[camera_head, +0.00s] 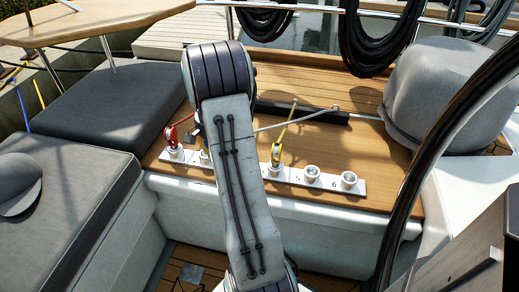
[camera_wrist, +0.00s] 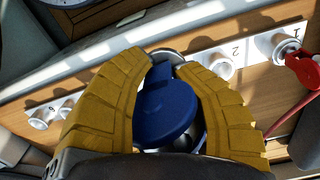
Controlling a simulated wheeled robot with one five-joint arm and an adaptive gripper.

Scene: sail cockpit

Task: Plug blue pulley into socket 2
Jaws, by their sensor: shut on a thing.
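My gripper (camera_wrist: 170,85) is shut on the blue pulley (camera_wrist: 165,108), with one yellow finger on each side of it. In the wrist view, the white socket strip (camera_wrist: 262,46) runs behind the pulley. Socket 2 (camera_wrist: 222,68) looks empty and lies just right of the upper right finger. The pulley is left of that socket in this view; how far it is above the strip cannot be told. In the head view, my arm hides the pulley and part of the strip (camera_head: 330,183); a bit of yellow beside the arm seems to be a fingertip.
A red pulley (camera_head: 172,135) is at socket 1 and also shows in the wrist view (camera_wrist: 305,70). A yellow pulley (camera_head: 277,152) with a yellow line stands at a middle socket. Sockets 5 (camera_head: 312,173) and 6 (camera_head: 348,181) are empty. A grey covered dome (camera_head: 440,90) stands right.

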